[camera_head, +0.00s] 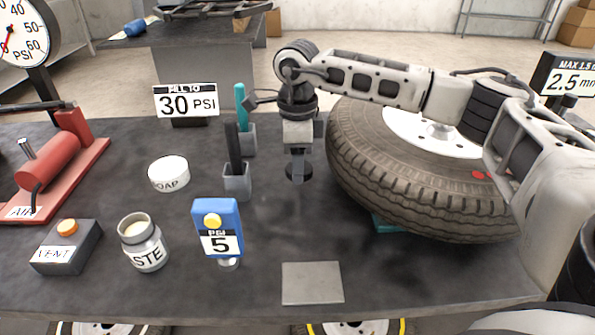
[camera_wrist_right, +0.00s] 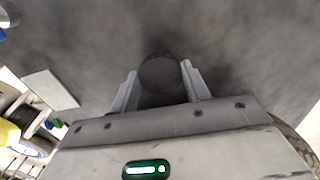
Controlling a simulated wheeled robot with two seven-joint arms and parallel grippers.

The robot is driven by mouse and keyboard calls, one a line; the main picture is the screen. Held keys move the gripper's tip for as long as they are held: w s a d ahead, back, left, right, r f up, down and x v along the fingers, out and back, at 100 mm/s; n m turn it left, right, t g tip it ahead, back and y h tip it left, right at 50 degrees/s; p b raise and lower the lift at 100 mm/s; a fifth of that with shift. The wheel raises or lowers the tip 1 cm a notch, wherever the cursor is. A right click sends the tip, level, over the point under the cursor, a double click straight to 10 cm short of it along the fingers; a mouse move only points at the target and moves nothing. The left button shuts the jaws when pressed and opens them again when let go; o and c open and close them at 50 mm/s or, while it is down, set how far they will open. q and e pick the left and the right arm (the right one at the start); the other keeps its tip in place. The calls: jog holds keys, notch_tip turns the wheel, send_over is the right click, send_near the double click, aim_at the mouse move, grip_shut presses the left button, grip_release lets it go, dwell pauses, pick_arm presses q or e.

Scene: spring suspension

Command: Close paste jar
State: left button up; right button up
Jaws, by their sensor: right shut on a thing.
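The paste jar (camera_head: 143,245) is a grey, round jar lettered "STE", standing upright at the front left of the table. Its top is open and pale paste shows inside. My right gripper (camera_head: 298,165) is above the middle of the table, well right of the jar and pointing down. It is shut on a dark round piece (camera_wrist_right: 159,74), which looks like a lid; the piece also shows below the fingers in the head view (camera_head: 299,175). My left gripper is not in view.
A blue gauge (camera_head: 217,228) stands between the jar and my right gripper. Behind are a white soap tub (camera_head: 169,173) and grey holders (camera_head: 236,182) with upright tools. A vent box (camera_head: 66,248) is left of the jar; a tyre (camera_head: 400,170) lies right. A grey plate (camera_head: 312,283) lies in front.

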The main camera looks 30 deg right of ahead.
jog(key=s+a+r+b, duration=0.1)
jog(key=s+a+r, duration=0.5)
jog(key=s+r, duration=0.3)
jog(key=s, duration=0.3)
jog(key=shift+s+r, duration=0.25)
jog(key=shift+r, duration=0.05)
